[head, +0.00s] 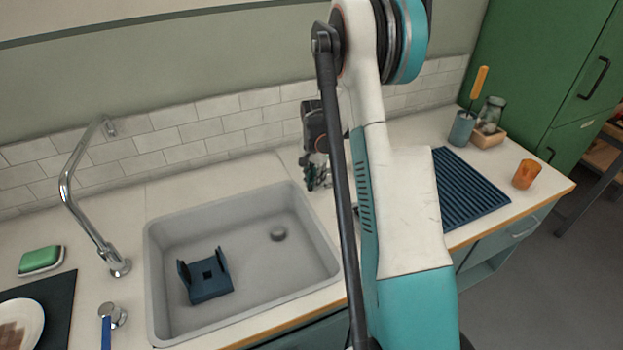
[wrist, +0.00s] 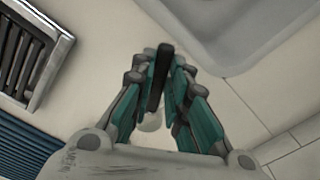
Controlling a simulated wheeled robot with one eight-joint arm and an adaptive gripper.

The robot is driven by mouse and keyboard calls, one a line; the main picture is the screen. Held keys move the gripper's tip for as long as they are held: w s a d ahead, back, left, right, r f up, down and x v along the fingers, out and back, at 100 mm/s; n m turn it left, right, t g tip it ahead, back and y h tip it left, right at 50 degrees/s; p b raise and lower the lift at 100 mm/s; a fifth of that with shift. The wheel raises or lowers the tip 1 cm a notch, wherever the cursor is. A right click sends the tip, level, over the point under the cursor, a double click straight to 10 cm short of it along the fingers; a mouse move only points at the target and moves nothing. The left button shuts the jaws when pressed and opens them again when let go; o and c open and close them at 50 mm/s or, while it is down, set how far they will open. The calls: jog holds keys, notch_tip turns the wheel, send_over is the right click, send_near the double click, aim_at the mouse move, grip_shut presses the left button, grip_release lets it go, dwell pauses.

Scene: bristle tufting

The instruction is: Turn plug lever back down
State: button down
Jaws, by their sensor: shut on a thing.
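My gripper (wrist: 160,72) is shut on a dark, narrow lever (wrist: 157,78), which stands out between its teal fingers in the wrist view. A pale round base (wrist: 150,122) shows partly below the lever, between the fingers. The lever's exact tilt is hard to tell from this view. In the head view my gripper (head: 318,178) is low over the counter, just right of the sink's back right corner. The lever cannot be made out there. The grey sink (head: 188,226) also shows at the upper right of the wrist view (wrist: 235,40).
A dark blue holder (head: 210,284) sits in the sink. A chrome faucet (head: 75,215) and a blue-handled tap (head: 107,328) stand left. A ribbed blue mat (head: 470,190) lies right; a metal-framed rack (wrist: 28,50) is at the wrist view's upper left. My arm hides some counter.

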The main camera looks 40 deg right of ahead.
jog(key=s+n, duration=0.1)
jog(key=n, duration=0.1)
jog(key=s+d+n, duration=0.1)
jog(key=shift+s+n, duration=0.1)
jog(key=shift+n, duration=0.3)
jog(key=s+d+n, duration=0.1)
jog(key=n, duration=0.1)
jog(key=shift+s+d+n+b, duration=0.1)
jog(key=shift+s+n+b, duration=0.05)
jog(key=shift+n+b, duration=0.2)
jog(key=d+n, duration=0.1)
jog(key=s+n, duration=0.1)
jog(key=n, duration=0.1)
jog(key=shift+d, duration=0.35)
jog(key=shift+s+d+n, duration=0.3)
jog(key=shift+d+n, duration=0.35)
jog(key=shift+n, duration=0.7)
jog(key=c, duration=1.6)
grip_release()
jog(key=shift+d, duration=0.1)
jog(key=shift+o, duration=0.2)
